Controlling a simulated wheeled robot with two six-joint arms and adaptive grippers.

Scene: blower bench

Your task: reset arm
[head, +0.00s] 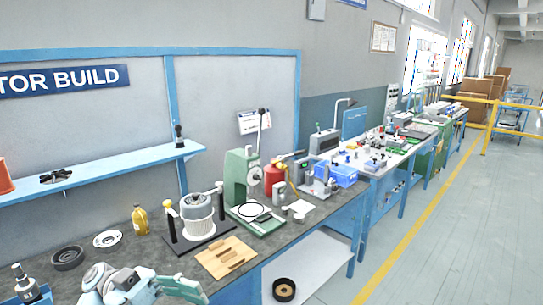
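My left gripper (186,289) shows at the bottom edge on the left, at the end of my pale grey and teal arm. My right gripper is out of view.
On the bench stand a white coil on a black stand (197,213), a green press (240,178), a yellow bottle (140,219), a dark ring (68,257) and a pale flanged disc (107,239). A black ring (284,289) lies on the lower shelf.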

